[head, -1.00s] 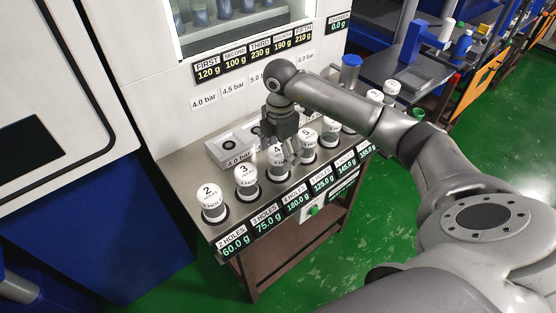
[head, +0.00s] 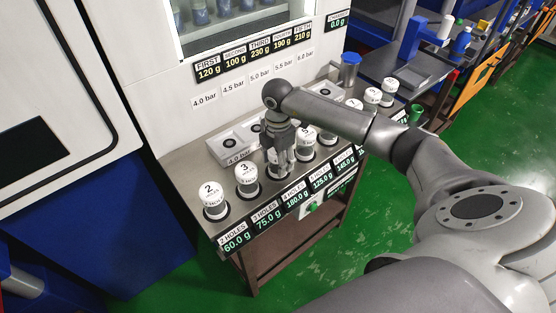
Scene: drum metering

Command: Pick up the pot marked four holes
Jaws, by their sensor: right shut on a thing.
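The pot marked four holes (head: 280,163) stands in the row of white-topped pots on the steel table, between the pot marked 3 (head: 246,181) and the pot marked 5 (head: 305,144). My right gripper (head: 281,168) reaches down over it from above and is shut on it. The fingers and palm hide most of the pot and its number. The pot looks upright and still at its place in the row; whether it is clear of its seat cannot be told. My left gripper is out of view.
The pot marked 2 (head: 213,202) stands at the left end of the row. More pots (head: 372,97) stand at the right, behind my forearm. Weight displays (head: 267,217) line the table's front edge. A blue-capped container (head: 349,69) stands at the back right.

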